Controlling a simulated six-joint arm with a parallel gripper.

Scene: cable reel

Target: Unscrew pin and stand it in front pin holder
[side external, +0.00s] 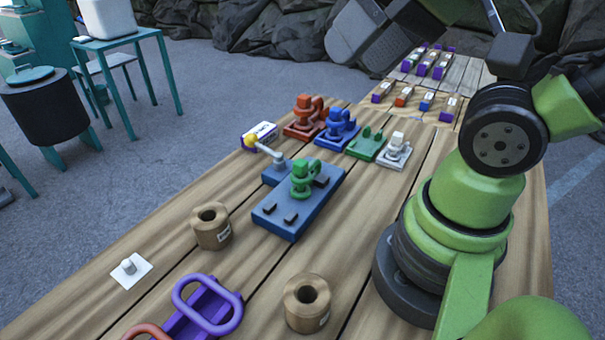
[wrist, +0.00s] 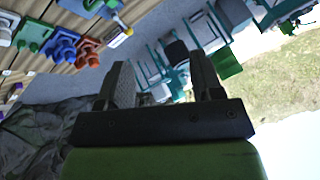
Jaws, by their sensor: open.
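My gripper (wrist: 163,78) is open in the wrist view, with nothing between its two dark fingers. It is raised well clear of the table; large grey parts of it show at the top of the side view. A small pale peg, which looks like the pin (side external: 128,266), stands upright on a white square plate (side external: 142,271) at the table's left edge. I cannot tell whether it is threaded in. Two brown cylinders with round holes look like pin holders: one (side external: 211,236) is near the left edge, the other (side external: 306,318) nearer the front. Both holes look empty.
A blue base (side external: 288,222) with a green clamp (side external: 303,180) and a lever sits mid-table. Red (side external: 306,126), blue (side external: 337,130), green (side external: 366,146) and white (side external: 393,154) fixtures stand behind it. A purple handled piece (side external: 205,310) is at the front.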

